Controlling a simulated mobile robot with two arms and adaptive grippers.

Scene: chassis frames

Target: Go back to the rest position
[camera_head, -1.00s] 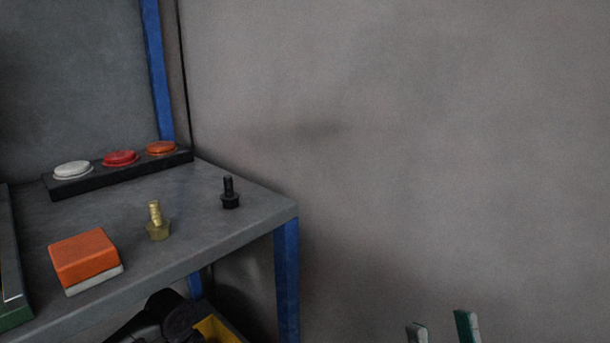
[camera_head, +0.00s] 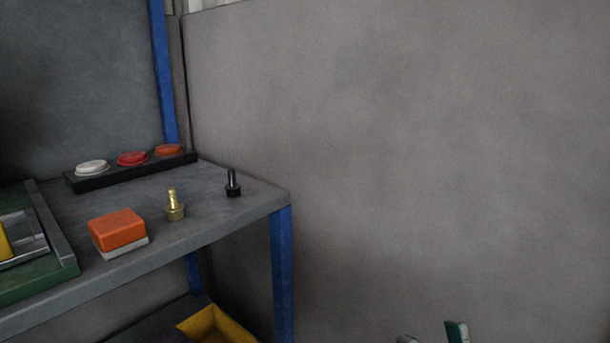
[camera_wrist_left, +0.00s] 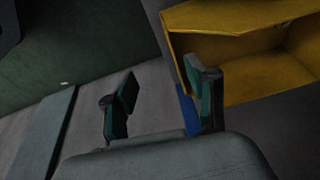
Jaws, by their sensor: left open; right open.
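My right gripper (camera_head: 432,335) shows only its fingertips at the bottom edge of the head view, right of centre. The tips stand apart with nothing between them, in front of the bare wall. My left gripper (camera_wrist_left: 165,97) is in the left wrist view, its two green-padded fingers spread and empty. A yellow bin (camera_wrist_left: 245,62) lies beyond its right finger, and I cannot tell the gap. The left gripper is out of the head view.
The grey workbench (camera_head: 255,195) holds an orange-topped block (camera_head: 117,231), a brass bolt (camera_head: 174,207), a black bolt (camera_head: 233,184), a black button strip (camera_head: 115,178) and a green fixture (camera_head: 50,277). A yellow bin (camera_head: 222,325) sits below. The space right of the bench looks free.

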